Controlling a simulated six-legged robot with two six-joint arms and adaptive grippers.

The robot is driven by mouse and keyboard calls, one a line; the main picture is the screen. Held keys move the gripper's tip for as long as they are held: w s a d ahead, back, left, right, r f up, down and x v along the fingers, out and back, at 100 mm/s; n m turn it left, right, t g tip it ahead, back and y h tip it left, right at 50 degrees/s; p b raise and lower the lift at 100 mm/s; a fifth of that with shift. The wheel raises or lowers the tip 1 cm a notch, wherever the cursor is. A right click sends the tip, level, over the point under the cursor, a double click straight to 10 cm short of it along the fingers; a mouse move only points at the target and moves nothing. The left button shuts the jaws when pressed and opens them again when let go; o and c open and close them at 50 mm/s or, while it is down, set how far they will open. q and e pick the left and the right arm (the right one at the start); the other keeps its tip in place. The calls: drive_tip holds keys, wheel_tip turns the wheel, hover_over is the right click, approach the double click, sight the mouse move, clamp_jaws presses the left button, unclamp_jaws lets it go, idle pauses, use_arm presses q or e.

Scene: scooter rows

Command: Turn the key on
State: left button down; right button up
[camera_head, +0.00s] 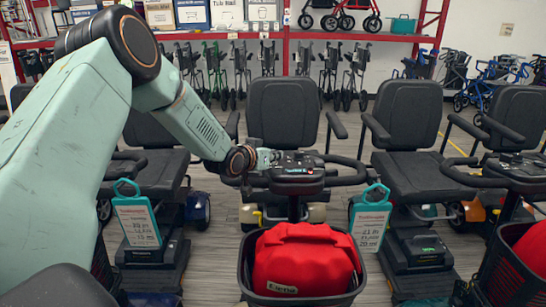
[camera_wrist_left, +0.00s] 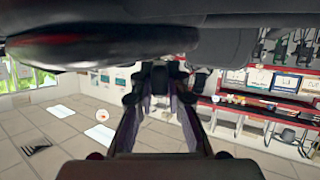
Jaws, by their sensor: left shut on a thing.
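The middle scooter's black control console (camera_head: 298,172) stands on its tiller between looped handlebars, with a small red light on top. My left gripper (camera_head: 270,158) reaches in from the left and its fingertips touch the console's left side. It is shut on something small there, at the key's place. The key is too small and too covered by the fingers to make out. In the left wrist view my gripper (camera_wrist_left: 160,88) points up toward a dark body across the top, its fingers drawn together at the tips. My right gripper is not in view.
A black basket (camera_head: 246,276) with a red bag (camera_head: 304,262) hangs below the console. The scooter's seat (camera_head: 283,110) stands behind it. Other scooters stand close on both sides, with teal price tags (camera_head: 369,220). Walkers (camera_head: 213,72) line the red shelving behind.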

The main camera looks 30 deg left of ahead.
use_arm(q)
drive_tip(key=shift+w+r, duration=0.15)
drive_tip(key=shift+r, duration=0.1)
drive_tip(key=c, duration=1.4)
unclamp_jaws()
drive_tip(key=shift+o, duration=0.4)
drive_tip(key=shift+f, duration=0.1)
drive_tip(key=v, duration=1.2)
drive_tip(key=shift+f, duration=0.15)
